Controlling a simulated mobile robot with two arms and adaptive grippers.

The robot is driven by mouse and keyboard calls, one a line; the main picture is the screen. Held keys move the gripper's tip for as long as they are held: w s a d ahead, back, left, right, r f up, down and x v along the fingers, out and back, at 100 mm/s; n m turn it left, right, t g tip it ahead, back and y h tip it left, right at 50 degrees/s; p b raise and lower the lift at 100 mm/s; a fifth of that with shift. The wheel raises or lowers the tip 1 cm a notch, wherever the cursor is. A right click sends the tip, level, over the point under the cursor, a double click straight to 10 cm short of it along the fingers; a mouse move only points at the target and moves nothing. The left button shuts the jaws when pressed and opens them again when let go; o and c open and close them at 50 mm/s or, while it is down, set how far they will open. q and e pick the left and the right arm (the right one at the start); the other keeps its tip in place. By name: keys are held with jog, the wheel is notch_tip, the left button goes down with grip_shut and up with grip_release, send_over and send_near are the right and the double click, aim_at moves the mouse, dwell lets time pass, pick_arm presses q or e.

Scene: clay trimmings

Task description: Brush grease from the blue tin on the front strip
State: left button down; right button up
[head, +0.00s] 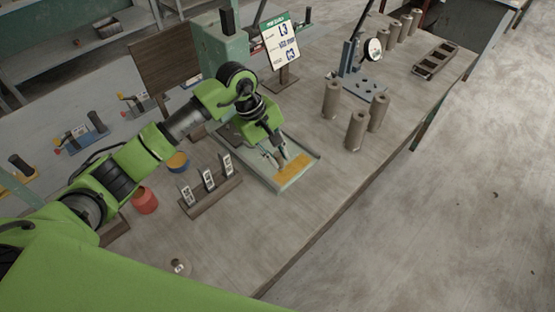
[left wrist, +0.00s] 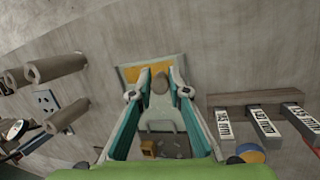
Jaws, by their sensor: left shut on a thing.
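My left gripper (head: 285,160) is over the pale green tray (head: 282,188) on the bench, close above its front orange-yellow strip (head: 294,171). In the left wrist view its fingers (left wrist: 160,86) are shut on a grey-green, rounded thing (left wrist: 160,112), probably the brush; its tip is hard to make out, and I cannot tell whether it touches the strip, which also shows there (left wrist: 131,74). The blue tin (head: 178,163) with yellow-brown contents stands left of the tray, behind the label rack. My right gripper is not in view.
A rack of label cards (head: 210,195) stands left of the tray, with a red tin (head: 145,201) beyond it. A sign (head: 281,42) stands behind. The bench front is mostly clear.

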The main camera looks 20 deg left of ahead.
pick_arm(q)
jog(key=v, duration=0.2)
jog(key=shift+d+r+p, duration=0.1)
jog(key=shift+r+p, duration=0.25)
jog(key=shift+r, duration=0.1)
jog(key=shift+s+r, duration=0.15)
jog(key=shift+r, duration=0.45)
jog(key=shift+d+r, duration=0.1)
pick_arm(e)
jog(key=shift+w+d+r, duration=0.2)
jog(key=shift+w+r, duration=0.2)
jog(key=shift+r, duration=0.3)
